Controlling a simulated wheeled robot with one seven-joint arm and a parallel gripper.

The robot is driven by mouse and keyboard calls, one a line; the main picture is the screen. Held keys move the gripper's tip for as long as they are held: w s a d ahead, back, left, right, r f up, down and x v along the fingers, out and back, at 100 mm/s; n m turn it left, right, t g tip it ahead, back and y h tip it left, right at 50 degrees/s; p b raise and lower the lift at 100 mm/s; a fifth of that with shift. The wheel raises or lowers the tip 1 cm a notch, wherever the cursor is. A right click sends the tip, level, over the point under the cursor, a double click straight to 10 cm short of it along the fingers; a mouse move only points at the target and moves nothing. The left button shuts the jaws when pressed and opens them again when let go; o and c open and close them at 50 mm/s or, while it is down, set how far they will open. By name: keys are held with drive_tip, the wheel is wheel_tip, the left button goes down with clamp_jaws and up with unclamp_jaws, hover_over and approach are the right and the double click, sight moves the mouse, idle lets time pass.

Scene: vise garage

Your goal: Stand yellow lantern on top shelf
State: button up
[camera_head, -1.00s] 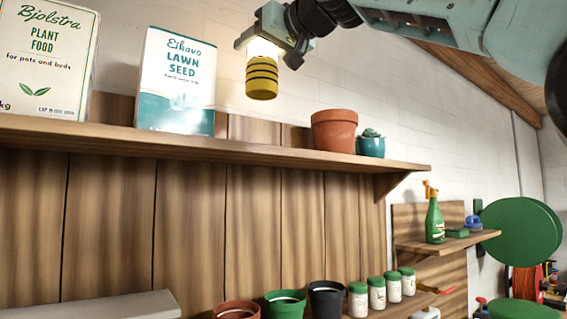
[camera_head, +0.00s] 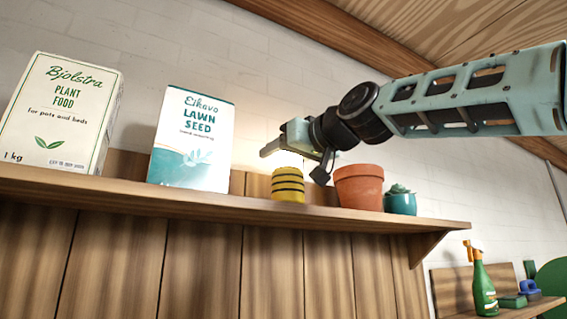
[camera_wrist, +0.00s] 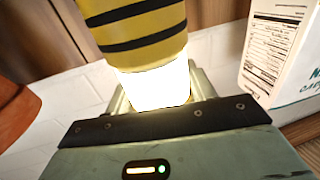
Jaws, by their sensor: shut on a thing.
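The yellow lantern (camera_head: 288,185) has black bands and a glowing upper part. In the head view it is upright at the top shelf (camera_head: 330,217), between the lawn seed box and the terracotta pot. Its base is at the shelf's level; I cannot tell whether it touches the board. My gripper (camera_head: 285,150) is at the lantern's top and shut on it. In the wrist view the lantern (camera_wrist: 145,30) extends from the jaws (camera_wrist: 155,100), its lit part between them. The fingertips are mostly hidden behind the glow.
The lawn seed box (camera_head: 193,138) and plant food box (camera_head: 62,112) stand to the left. The terracotta pot (camera_head: 359,187) and teal succulent pot (camera_head: 400,202) stand close on the right. Below right, a green spray bottle (camera_head: 484,285) stands on a lower shelf.

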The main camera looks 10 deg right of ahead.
drive_tip(key=shift+f, duration=0.45)
drive_tip(key=shift+f, duration=0.1)
drive_tip(key=shift+f+b, duration=0.15)
drive_tip(key=shift+b, duration=0.15)
drive_tip(key=o, duration=1.5)
drive_tip(key=b+v, duration=0.2)
drive_tip(key=v, duration=0.4)
drive_tip(key=b+v, duration=0.2)
drive_tip(key=v, duration=0.4)
drive_tip(key=shift+r+b, duration=0.2)
drive_tip(key=shift+b, duration=0.2)
